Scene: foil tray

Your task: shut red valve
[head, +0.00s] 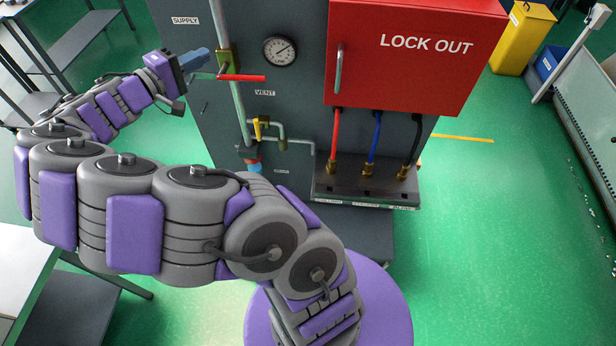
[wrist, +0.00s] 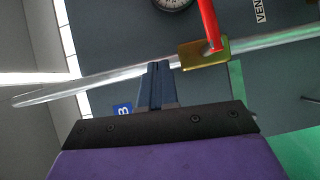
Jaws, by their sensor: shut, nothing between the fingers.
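The red valve's lever (head: 242,78) sticks out to the right, across the upright pipe (head: 238,112) near the SUPPLY label. Its brass body (head: 224,60) sits on the pipe. In the wrist view the red lever (wrist: 209,22) rises from the brass body (wrist: 204,54), roughly square to the pipe. My gripper (head: 207,56) is just left of the brass body in the head view, its blue fingers shut and empty. In the wrist view the shut fingertips (wrist: 159,66) are beside the brass body, apart from the lever. Whether they touch the pipe is unclear.
A pressure gauge (head: 280,51) is on the grey panel right of the pipe. A yellow-handled vent valve (head: 258,128) is lower down. A red LOCK OUT box (head: 415,70) stands to the right, with red, blue and black hoses below. Shelving (head: 75,45) is at the left.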

